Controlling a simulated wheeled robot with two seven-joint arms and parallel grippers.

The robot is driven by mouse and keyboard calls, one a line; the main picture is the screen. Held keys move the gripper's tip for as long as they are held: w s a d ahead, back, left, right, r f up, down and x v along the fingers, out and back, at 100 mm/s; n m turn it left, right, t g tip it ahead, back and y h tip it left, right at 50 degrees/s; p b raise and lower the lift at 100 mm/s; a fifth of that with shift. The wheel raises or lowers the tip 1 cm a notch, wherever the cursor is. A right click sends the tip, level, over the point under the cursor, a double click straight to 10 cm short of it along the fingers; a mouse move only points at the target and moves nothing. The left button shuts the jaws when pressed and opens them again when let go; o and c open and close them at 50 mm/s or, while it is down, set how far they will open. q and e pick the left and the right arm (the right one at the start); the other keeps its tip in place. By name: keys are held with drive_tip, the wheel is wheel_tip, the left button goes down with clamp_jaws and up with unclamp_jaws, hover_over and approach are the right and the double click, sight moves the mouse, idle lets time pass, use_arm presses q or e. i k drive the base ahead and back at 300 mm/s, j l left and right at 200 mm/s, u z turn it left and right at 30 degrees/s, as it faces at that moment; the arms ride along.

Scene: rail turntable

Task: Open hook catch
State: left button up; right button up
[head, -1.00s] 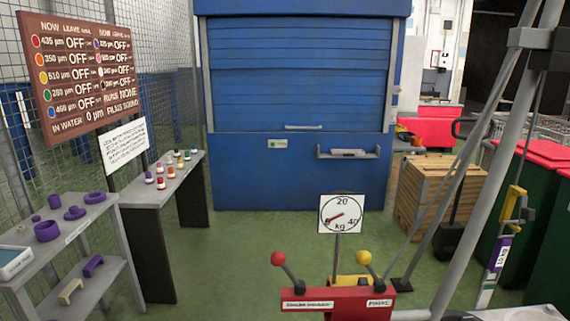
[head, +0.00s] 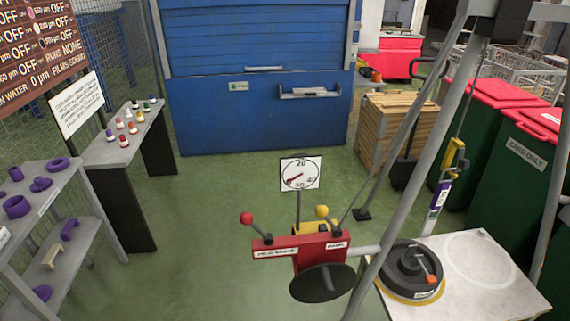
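A yellow hook-like piece (head: 453,157) hangs at the right in the head view, beside a grey slanted pole. A white and purple tag (head: 438,197) is just below it. It is too small to tell whether a catch on it is open or shut. Neither of my grippers is in view.
A red box with two knobbed levers (head: 300,246) and a dial (head: 300,174) stands in front. Slanted grey poles (head: 410,155) cross the right side. Green floor (head: 215,215) is clear left of centre.

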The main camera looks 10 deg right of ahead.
sight(463, 164)
drive_tip(key=z, duration=1.3)
